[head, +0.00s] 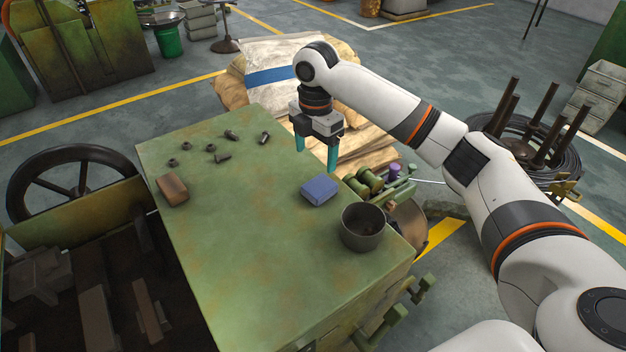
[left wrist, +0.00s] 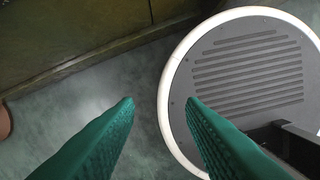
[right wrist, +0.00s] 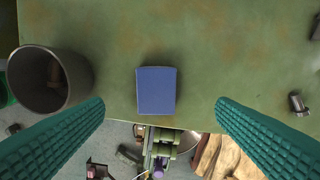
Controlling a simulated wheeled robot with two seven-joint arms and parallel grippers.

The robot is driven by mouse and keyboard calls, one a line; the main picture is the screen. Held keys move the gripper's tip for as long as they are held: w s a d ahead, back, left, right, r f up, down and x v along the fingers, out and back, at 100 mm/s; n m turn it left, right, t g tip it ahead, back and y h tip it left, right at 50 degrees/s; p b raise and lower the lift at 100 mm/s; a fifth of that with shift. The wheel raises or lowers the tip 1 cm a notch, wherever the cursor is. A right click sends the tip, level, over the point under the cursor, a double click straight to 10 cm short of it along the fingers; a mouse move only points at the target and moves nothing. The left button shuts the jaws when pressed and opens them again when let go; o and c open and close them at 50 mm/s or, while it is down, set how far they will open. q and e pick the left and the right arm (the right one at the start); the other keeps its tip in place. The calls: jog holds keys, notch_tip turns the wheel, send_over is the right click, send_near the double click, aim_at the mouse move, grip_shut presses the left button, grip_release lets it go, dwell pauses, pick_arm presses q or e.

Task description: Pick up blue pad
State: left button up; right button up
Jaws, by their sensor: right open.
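The blue pad (head: 319,190) is a small block lying flat on the green machine top (head: 250,240), close to its right edge. In the right wrist view the blue pad (right wrist: 156,90) lies between and beyond the two fingertips, left of the middle. My right gripper (head: 315,158) points down above the table's right edge, behind the pad, open and empty. Its teal fingers are wide apart in the right wrist view (right wrist: 160,106). My left gripper shows only in the left wrist view (left wrist: 160,102), with its fingers apart over the floor and nothing between them.
A dark metal cup (head: 362,228) stands near the pad at the front right. A brown block (head: 172,189) and several small bolts and nuts (head: 222,157) lie toward the left and back. Green valve fittings (head: 372,182) stick out beyond the right edge. The middle is clear.

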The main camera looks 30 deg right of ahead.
aim_at(316, 188)
jog(key=f, duration=0.2)
jog(key=s+f+p, duration=0.1)
jog(key=f, duration=0.1)
jog(key=shift+s+d, duration=0.1)
jog(key=shift+f, duration=0.3)
jog(key=shift+w+f, duration=0.2)
jog(key=shift+f, duration=0.1)
notch_tip(316, 188, down, 4)
jog(key=shift+f+p, duration=0.2)
jog(key=shift+p, duration=0.85)
jog(key=shift+f, duration=0.35)
jog(key=shift+c, duration=0.8)
pick_arm(q)
jog(key=s+r, duration=0.2)
jog(key=r, duration=0.1)
jog(key=shift+s+a+r, duration=0.15)
jog(key=shift+s+r, duration=0.05)
jog(key=shift+s, duration=0.05)
pick_arm(e)
jog(key=c, duration=0.9)
